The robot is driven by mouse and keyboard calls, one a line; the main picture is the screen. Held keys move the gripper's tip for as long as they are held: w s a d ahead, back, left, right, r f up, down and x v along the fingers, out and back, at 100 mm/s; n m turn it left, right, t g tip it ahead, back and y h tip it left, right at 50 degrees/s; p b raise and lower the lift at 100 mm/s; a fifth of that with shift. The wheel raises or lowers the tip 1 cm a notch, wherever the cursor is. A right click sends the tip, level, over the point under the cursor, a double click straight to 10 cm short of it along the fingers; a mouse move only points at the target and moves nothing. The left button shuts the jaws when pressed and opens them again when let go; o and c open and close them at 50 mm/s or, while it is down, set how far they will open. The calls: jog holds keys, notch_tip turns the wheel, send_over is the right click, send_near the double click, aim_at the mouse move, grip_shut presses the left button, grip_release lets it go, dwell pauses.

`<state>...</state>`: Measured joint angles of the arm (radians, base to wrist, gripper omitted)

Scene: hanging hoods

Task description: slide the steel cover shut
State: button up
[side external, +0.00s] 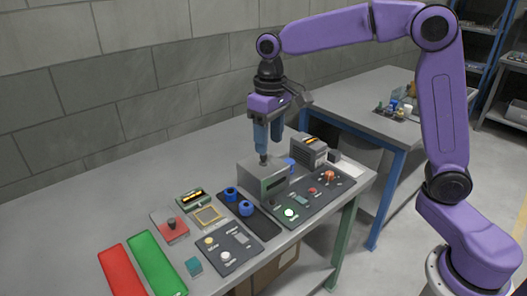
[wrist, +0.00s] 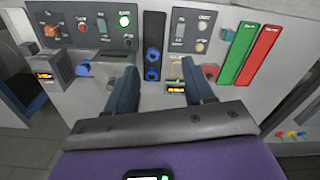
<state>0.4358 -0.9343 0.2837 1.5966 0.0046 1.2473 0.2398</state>
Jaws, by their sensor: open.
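My gripper (side external: 267,148) is open and points down just above the cover; contact with the knob cannot be told. In the wrist view my open fingers (wrist: 160,84) spread wide, and the strip (wrist: 154,30) shows beyond them.
A panel with a green-lit button (side external: 289,213) lies in front of the cover, and a ribbed grey box (side external: 310,150) behind it to the right. Another button panel (side external: 228,247), a red block (side external: 170,227) and green and red plates (side external: 157,263) lie left. The table's back left is clear.

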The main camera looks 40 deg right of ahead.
jog(key=w+d+f+m, duration=0.2)
jog(key=w+d+m, duration=0.6)
jog(key=w+d, duration=0.8)
jog(key=f, duration=0.5)
jog(key=w+a+f, duration=0.1)
jog(key=f, duration=0.5)
jog(key=w+a+f, duration=0.1)
jog(key=f, duration=0.4)
jog(key=shift+a+f, duration=0.1)
jog(key=shift+f, duration=0.25)
jog(key=shift+c, duration=0.3)
grip_shut()
jog(key=d, duration=1.3)
jog(key=shift+w+d, duration=0.1)
